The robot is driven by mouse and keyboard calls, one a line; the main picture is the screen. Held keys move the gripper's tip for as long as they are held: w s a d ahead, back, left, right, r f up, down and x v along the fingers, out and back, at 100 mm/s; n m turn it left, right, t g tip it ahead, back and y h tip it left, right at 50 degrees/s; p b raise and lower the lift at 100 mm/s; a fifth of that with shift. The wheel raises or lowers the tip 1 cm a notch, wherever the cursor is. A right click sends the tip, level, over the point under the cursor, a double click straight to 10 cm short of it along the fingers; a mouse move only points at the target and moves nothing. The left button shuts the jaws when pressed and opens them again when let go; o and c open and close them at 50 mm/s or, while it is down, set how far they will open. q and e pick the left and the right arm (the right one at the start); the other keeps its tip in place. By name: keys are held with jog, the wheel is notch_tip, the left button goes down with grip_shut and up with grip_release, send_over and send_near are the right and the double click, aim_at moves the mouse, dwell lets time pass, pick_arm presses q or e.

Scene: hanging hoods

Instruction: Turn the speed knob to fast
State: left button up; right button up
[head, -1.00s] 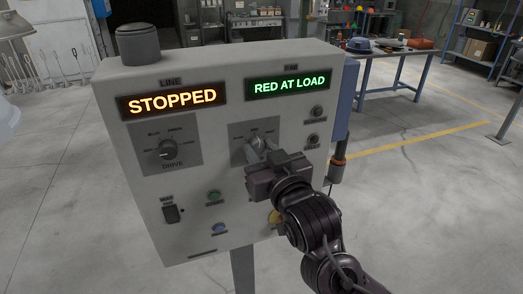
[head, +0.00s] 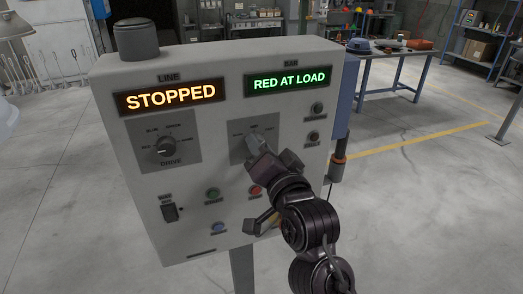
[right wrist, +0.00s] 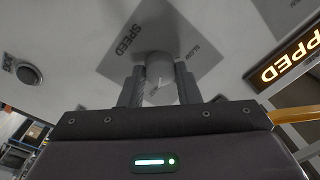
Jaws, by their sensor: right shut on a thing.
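The grey panel (head: 225,125) carries a dark square plate marked SPEED, which fills the upper middle of the right wrist view (right wrist: 125,45). The speed knob (right wrist: 159,66) sits on this plate between my right fingers. My right gripper (head: 258,147) is shut on the knob, one finger on each side, and looks rolled over in the head view. Gripper and wrist hide the knob and part of its plate there, so I cannot read its pointer. My left gripper is not in view.
The drive knob (head: 165,147) is left of my gripper. A green button (head: 213,195), a blue button (head: 218,228) and a red button (head: 255,190) sit below. A black switch (head: 170,212) is lower left. Displays read STOPPED (head: 171,97) and RED AT LOAD (head: 289,82).

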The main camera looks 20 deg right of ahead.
jog(key=shift+m, duration=0.5)
jog(key=o, duration=1)
jog(key=shift+c, duration=0.2)
jog(key=s+p, duration=0.7)
jog(key=p, duration=0.1)
jog(key=shift+s+d+f, duration=0.15)
jog(key=shift+s+d, duration=0.1)
jog(key=shift+s, duration=0.15)
